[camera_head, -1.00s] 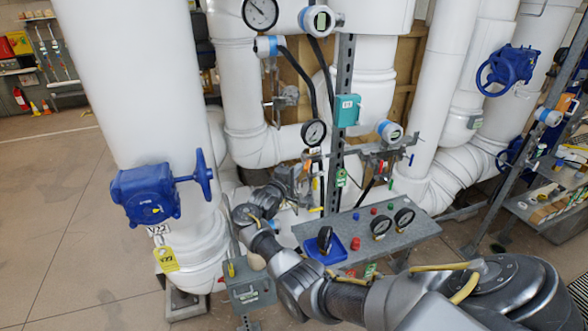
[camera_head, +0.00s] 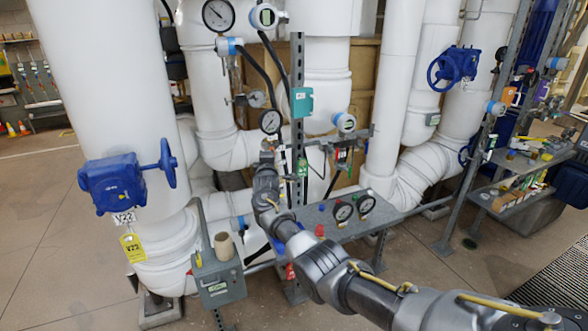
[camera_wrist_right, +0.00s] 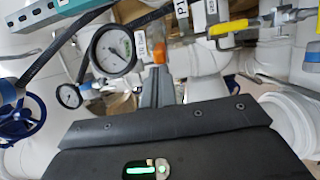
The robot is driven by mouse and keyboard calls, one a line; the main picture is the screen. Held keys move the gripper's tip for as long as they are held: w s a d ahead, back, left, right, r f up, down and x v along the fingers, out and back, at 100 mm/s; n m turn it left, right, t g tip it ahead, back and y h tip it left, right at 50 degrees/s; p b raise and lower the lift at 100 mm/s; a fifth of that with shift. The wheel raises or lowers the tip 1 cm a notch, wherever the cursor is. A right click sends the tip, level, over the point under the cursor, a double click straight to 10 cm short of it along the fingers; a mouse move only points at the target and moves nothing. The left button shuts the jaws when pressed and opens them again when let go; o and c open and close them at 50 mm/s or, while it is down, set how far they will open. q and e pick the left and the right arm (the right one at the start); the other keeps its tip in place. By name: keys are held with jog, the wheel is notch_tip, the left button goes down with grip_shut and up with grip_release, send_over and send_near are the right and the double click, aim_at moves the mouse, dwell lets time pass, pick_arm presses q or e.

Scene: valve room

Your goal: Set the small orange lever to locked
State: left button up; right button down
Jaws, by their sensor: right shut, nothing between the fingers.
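A small orange piece, apparently the lever (camera_wrist_right: 159,51), stands just beyond my right fingertips in the right wrist view, beside the round white gauge (camera_wrist_right: 114,50). In the head view my right gripper (camera_head: 267,153) is just below that gauge (camera_head: 270,121), and it hides the lever there. My right gripper (camera_wrist_right: 158,77) is shut with nothing between its fingers. Its tips look very close to the orange piece; I cannot tell whether they touch. The lever's lock marking is not readable. My left gripper is not in view.
A steel post with a teal box (camera_head: 302,101) stands right of my right gripper. A grey panel with gauges (camera_head: 342,211) lies below. A blue valve (camera_head: 125,183) is on the thick left pipe. A yellow handle (camera_wrist_right: 230,27) is at upper right in the wrist view.

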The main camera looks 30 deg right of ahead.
jog(key=shift+d+n+t+y, duration=1)
jog(key=shift+d+n+y, duration=1.4)
jog(key=shift+y, duration=0.9)
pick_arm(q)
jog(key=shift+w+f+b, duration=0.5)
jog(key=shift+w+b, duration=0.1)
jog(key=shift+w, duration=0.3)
pick_arm(e)
jog(key=s+a, duration=0.2)
jog(key=s, duration=0.9)
jog(key=shift+s+a+f+m, duration=0.3)
jog(key=shift+s+a, duration=0.05)
jog(key=shift+s, duration=0.05)
